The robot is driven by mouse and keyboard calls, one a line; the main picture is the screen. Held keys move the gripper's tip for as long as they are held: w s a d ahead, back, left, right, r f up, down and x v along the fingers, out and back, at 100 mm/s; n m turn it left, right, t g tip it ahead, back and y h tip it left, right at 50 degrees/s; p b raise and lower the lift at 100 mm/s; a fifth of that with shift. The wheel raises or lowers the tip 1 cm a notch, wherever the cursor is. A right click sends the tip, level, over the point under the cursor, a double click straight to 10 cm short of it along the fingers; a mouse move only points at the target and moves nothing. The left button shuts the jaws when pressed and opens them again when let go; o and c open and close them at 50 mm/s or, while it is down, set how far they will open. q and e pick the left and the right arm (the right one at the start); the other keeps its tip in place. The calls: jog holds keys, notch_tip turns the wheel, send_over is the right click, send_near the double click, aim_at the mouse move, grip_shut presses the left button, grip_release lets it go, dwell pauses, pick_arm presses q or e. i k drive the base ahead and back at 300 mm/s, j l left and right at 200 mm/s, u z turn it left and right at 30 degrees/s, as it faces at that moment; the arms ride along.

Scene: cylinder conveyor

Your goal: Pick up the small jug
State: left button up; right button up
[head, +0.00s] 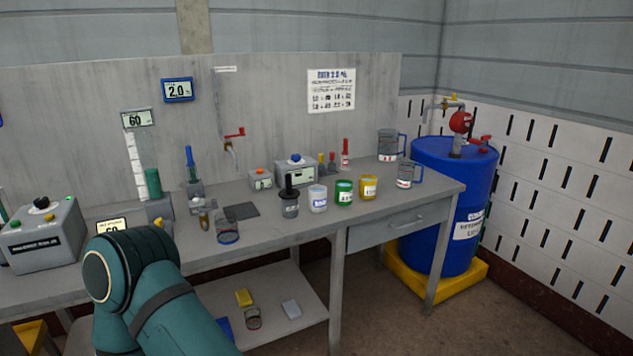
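The small jug (406,175) is a clear, grey-looking measuring jug with a blue handle on its right. It stands upright near the right end of the workbench (440,193). A larger jug (387,146) of the same kind stands just behind it, also with a blue handle on its right. Neither gripper is in view. Only a teal section of my own arm shows at the lower left, well away from the jugs.
Left of the small jug stand yellow (368,187), green (343,192) and white (317,199) pots. A red-topped bottle (345,154) stands behind them. A blue drum (440,225) with a red valve stands beyond the bench's right end. The bench front before the jug is clear.

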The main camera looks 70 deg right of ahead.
aim_at(406, 165)
jog(key=z, duration=2.75)
jog(key=i+z, duration=0.2)
jog(key=k, duration=0.05)
